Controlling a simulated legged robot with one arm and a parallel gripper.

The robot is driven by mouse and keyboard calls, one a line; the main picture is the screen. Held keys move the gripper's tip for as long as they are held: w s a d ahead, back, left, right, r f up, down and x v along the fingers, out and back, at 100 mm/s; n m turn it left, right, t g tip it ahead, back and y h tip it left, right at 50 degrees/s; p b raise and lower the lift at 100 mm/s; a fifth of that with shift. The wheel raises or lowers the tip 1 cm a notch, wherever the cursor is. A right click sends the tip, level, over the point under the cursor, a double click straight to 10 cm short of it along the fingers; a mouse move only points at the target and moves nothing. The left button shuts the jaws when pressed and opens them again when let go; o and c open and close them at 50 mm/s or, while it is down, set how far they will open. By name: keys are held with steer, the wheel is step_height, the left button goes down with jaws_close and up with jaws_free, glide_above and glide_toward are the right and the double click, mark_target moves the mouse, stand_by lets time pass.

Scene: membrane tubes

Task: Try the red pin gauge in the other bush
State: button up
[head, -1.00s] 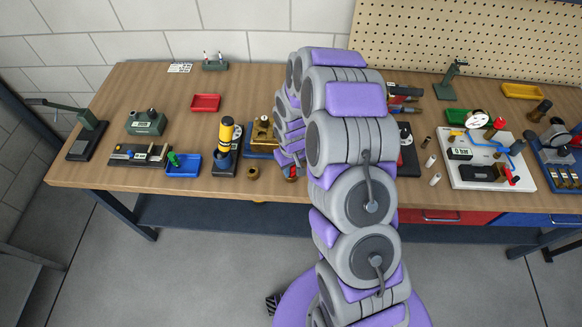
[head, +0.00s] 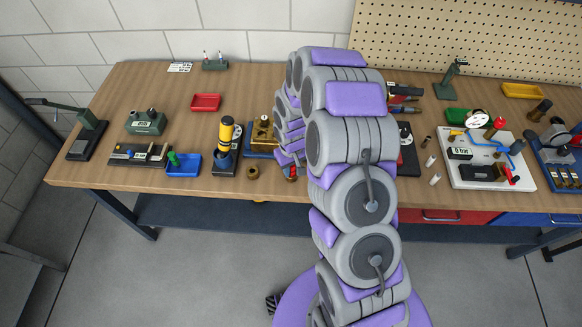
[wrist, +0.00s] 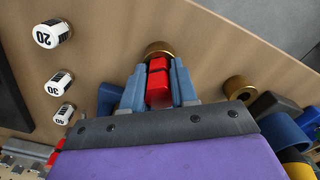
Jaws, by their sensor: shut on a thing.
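My gripper (wrist: 158,80) is shut on the red pin gauge (wrist: 158,86), whose red blocky handle shows between the two blue-grey fingers in the wrist view. A brass bush (wrist: 158,48) stands right beyond the fingertips, in line with the gauge. I cannot tell whether the pin is inside this bush or only over it. A second brass bush (wrist: 238,87) stands apart, to the right in the wrist view. It also shows in the head view (head: 253,172), near the table's front edge. In the head view a bit of the red gauge (head: 291,174) shows below my arm, which hides most of my gripper.
White cylinders marked 20 (wrist: 47,35) and 30 (wrist: 58,83) stand left in the wrist view, with another beside them. A yellow-black cylinder (head: 226,132) and a blue tray (head: 184,165) stand left of the bush in the head view. The wood between the bushes is clear.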

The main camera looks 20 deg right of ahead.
steer(key=shift+r, duration=0.1)
steer(key=shift+r+p, duration=0.9)
steer(key=shift+r, duration=2)
